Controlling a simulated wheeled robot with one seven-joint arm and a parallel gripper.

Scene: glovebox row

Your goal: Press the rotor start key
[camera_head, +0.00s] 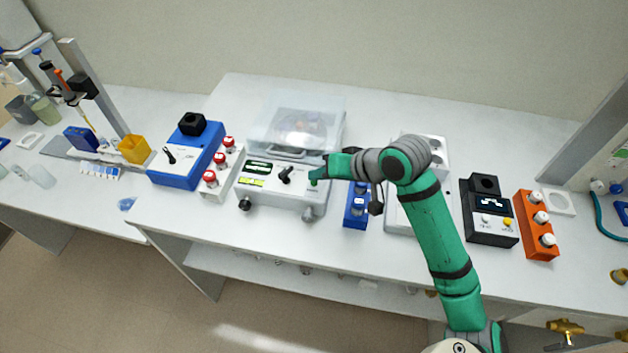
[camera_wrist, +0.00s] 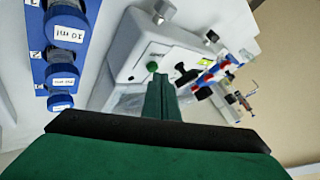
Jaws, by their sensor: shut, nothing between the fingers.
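The centrifuge (camera_head: 262,196) is a pale box with a clear lid (camera_head: 305,125), a black knob (camera_head: 287,175) and green displays on its sloped front panel. It also shows in the wrist view (camera_wrist: 140,48). A round green key (camera_wrist: 152,66), which looks like the rotor start key, sits on that panel in the wrist view. My gripper (camera_head: 316,177) is shut and empty at the right part of the panel. In the wrist view its closed fingertips (camera_wrist: 159,78) are just below the green key, almost in line with it. I cannot tell whether they touch. My gripper hides the key in the head view.
A blue rack with blue-capped bottles (camera_wrist: 62,60) stands close to the right of the centrifuge. A blue device (camera_head: 180,165) and red-capped bottles (camera_head: 212,177) stand to its left. A black device (camera_head: 488,225) and an orange rack (camera_head: 533,238) stand at the right.

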